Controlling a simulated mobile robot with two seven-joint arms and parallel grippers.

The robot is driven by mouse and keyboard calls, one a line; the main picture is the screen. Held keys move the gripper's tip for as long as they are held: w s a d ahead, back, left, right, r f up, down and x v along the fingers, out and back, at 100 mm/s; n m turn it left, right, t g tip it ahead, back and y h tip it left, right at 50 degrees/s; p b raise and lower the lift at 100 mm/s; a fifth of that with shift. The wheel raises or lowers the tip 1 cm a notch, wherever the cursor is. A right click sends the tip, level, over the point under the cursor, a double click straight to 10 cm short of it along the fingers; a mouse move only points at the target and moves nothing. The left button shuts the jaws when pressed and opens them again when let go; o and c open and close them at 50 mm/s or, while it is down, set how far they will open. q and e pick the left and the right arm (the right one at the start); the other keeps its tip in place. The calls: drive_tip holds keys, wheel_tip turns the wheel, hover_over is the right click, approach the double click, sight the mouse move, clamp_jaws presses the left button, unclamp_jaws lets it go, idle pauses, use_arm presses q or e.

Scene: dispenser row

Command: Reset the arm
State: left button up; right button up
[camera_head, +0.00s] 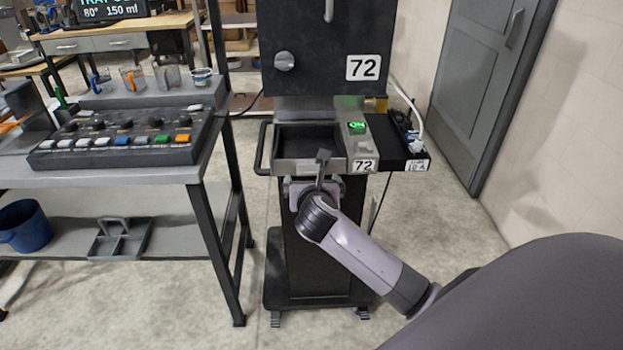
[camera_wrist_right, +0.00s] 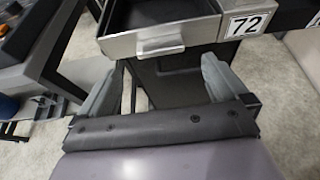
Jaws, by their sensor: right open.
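My right arm comes in from the lower right in the head view. Its gripper (camera_head: 322,168) is in front of the dispenser marked 72 (camera_head: 325,40), at the metal-fronted tray (camera_head: 283,167). In the right wrist view the two grey fingers of the gripper (camera_wrist_right: 160,80) stand wide apart with nothing between them. The tray's front with its handle (camera_wrist_right: 160,46) is just beyond the fingers, and I see no grip on it. The tray's dark inside looks empty. My left gripper is not in view.
A bench with a button panel (camera_head: 125,137) stands left, with several cups behind the panel. A blue bucket (camera_head: 24,226) and a grey caddy (camera_head: 120,240) are on its lower shelf. A green lit button (camera_head: 357,128) is beside the tray. A grey door (camera_head: 480,75) is right.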

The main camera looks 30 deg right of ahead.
drive_tip(key=shift+v, duration=1.15)
drive_tip(key=s+a+f+m+g+y, duration=0.1)
drive_tip(key=s+a+f+m+y, duration=0.25)
drive_tip(key=s+f+m, duration=0.2)
drive_tip(key=s+a+f+m+y, duration=0.2)
drive_tip(key=s+a+f+m, duration=0.25)
drive_tip(key=f, duration=0.25)
drive_tip(key=s+a+f+m+y, duration=0.2)
drive_tip(key=s+f+m, duration=0.1)
drive_tip(key=s+m, duration=0.4)
drive_tip(key=s+a+f+m+y, duration=0.1)
drive_tip(key=s+a+f+m, duration=0.2)
drive_tip(key=s+m, duration=0.4)
drive_tip(key=m, duration=0.3)
drive_tip(key=shift+m+y, duration=0.3)
drive_tip(key=shift+y, duration=0.05)
